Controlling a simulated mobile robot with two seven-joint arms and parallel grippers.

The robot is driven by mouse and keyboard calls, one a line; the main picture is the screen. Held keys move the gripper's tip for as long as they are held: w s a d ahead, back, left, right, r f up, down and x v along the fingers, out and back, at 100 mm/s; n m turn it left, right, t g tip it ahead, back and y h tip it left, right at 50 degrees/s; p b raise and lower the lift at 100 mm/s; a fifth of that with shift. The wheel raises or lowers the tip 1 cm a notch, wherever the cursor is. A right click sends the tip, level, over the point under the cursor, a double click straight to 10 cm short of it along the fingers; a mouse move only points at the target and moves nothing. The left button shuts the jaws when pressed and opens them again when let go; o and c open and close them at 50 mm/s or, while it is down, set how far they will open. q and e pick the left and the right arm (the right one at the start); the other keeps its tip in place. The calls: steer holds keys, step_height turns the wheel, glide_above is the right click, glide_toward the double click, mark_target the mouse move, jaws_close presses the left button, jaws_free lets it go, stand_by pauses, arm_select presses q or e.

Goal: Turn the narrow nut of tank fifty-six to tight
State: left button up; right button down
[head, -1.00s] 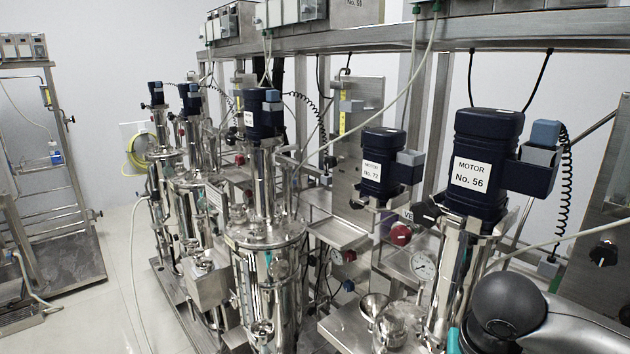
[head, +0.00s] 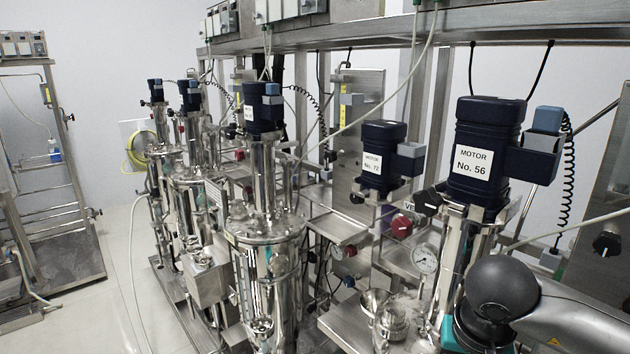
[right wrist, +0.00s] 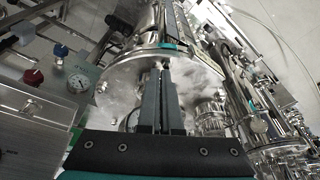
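Tank fifty-six is marked by its dark blue motor (head: 486,150), labelled "MOTOR No. 56", on a steel column at the right of the head view. My right arm covers part of its lower body there. In the right wrist view, my right gripper (right wrist: 165,68) has its two dark fingers close together over a round steel lid (right wrist: 125,75). The fingertips are at a small metal part near the column's foot. I cannot tell whether they grip it, and I cannot make out the narrow nut for certain. My left gripper is not in view.
A gauge (head: 425,259) and a red knob (head: 401,226) sit left of column fifty-six. Motor 72 (head: 381,158) and other tanks stand farther left. A pale hose (head: 570,233) crosses at right.

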steer(key=shift+a, duration=0.15)
steer(key=shift+s+r, duration=0.1)
steer(key=shift+r, duration=0.05)
steer(key=p+v, duration=0.1)
steer(key=v, duration=0.2)
steer(key=w+p+v, duration=0.1)
steer(key=v, duration=0.1)
steer(key=shift+r+p, duration=0.3)
steer(key=shift+r, duration=0.1)
